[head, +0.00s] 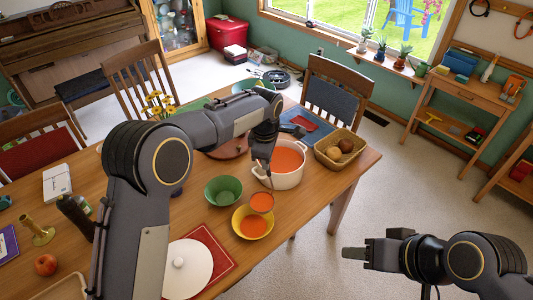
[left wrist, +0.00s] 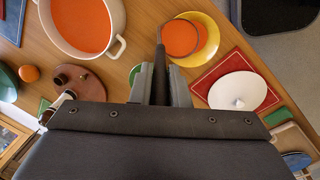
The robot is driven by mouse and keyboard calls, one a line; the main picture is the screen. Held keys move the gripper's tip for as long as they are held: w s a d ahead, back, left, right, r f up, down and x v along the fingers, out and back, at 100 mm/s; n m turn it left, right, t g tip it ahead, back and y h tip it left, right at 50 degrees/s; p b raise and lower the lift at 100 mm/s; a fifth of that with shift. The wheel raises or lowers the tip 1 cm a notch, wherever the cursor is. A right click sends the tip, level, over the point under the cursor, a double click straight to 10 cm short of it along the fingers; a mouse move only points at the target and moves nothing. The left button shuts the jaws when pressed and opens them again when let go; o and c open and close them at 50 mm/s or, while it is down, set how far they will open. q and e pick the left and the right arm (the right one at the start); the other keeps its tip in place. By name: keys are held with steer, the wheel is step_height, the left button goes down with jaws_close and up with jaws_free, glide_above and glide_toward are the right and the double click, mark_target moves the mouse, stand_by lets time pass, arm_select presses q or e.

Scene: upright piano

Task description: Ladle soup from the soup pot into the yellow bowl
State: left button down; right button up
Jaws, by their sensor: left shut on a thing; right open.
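The cream soup pot (head: 287,183), full of orange soup, stands near the table's right edge; it also shows in the left wrist view (left wrist: 117,20). My left gripper (head: 263,158) is shut on the dark handle of the ladle (head: 262,203), with the handle near upright. The ladle's round bowl is full of orange soup and hangs over the back part of the yellow bowl (head: 240,234). The yellow bowl has orange soup in it, and its far rim is partly hidden by the ladle. My right gripper (head: 354,253) is open and empty over the floor, away from the table.
A green bowl (head: 223,190) stands close left of the yellow bowl. A white lid (head: 186,268) lies on a red mat (head: 222,262) in front. A bread basket (head: 335,158) stands right of the pot. Chairs (head: 340,90) surround the table.

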arm_select(q)
steer(key=shift+a+f, duration=0.1)
steer(key=shift+f, duration=0.45)
steer(key=shift+s+a+r, duration=0.1)
steer(key=shift+s+a, duration=0.05)
steer(key=shift+a, duration=0.15)
steer(key=s+a+t+h+b, duration=0.55)
steer(key=s+a+b, duration=0.35)
steer(key=b, duration=1.2)
steer(key=s+a+f+t+h+b, duration=0.4)
steer(key=a+f+h+b, duration=0.3)
steer(key=b, duration=2.9)
step_height(320, 180, down, 3)
steer(key=a, duration=0.2)
steer(key=shift+s+a+n, duration=0.3)
steer(key=shift+s+n, duration=0.1)
stand_by(1.6)
